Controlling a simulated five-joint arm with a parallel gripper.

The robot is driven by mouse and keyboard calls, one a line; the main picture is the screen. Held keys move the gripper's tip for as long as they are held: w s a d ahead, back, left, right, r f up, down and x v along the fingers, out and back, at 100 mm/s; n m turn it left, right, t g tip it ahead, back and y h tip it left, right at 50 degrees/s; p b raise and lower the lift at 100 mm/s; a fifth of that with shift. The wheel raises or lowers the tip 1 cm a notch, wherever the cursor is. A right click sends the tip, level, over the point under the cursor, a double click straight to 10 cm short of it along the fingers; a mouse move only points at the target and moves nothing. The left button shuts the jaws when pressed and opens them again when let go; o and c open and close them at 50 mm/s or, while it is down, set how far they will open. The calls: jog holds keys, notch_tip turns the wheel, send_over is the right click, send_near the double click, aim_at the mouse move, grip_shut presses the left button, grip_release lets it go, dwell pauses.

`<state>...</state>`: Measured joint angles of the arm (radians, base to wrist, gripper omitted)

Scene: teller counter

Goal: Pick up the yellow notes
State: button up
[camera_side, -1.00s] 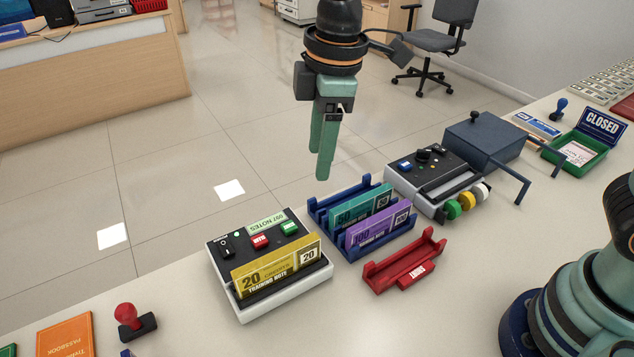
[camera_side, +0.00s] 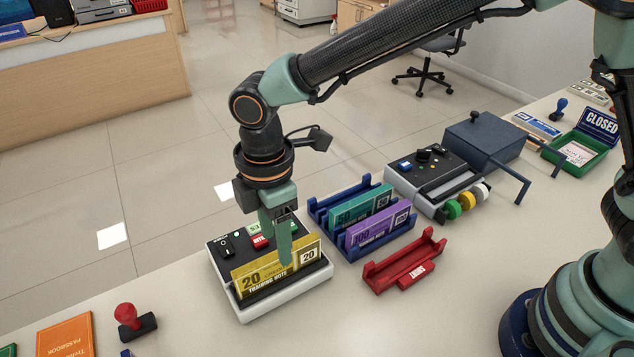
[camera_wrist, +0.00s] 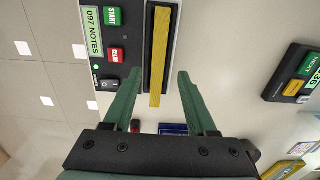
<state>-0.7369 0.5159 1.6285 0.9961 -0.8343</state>
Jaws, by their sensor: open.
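The yellow notes (camera_side: 252,273) stand upright as a bundle marked 20 in the slot of the note counter (camera_side: 243,312). In the wrist view the yellow notes (camera_wrist: 160,50) show edge-on as a narrow strip in the counter's dark slot. My gripper (camera_side: 278,262) is open and empty, pointing down at the counter. In the side view one finger crosses in front of the notes' right half and the other is behind them. In the wrist view the fingertips (camera_wrist: 160,78) lie on either side of the strip's near end, with gaps on both sides.
A blue rack (camera_side: 362,249) with teal and purple notes stands just right of the counter. A red-handled stamp (camera_side: 128,317) and an orange passbook (camera_side: 66,338) are at the left. The counter top in front is clear.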

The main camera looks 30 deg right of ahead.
aim_at(279, 265)
notch_tip(279, 265, down, 5)
jog(key=shift+w, duration=0.15)
jog(key=shift+c, duration=0.3)
grip_shut()
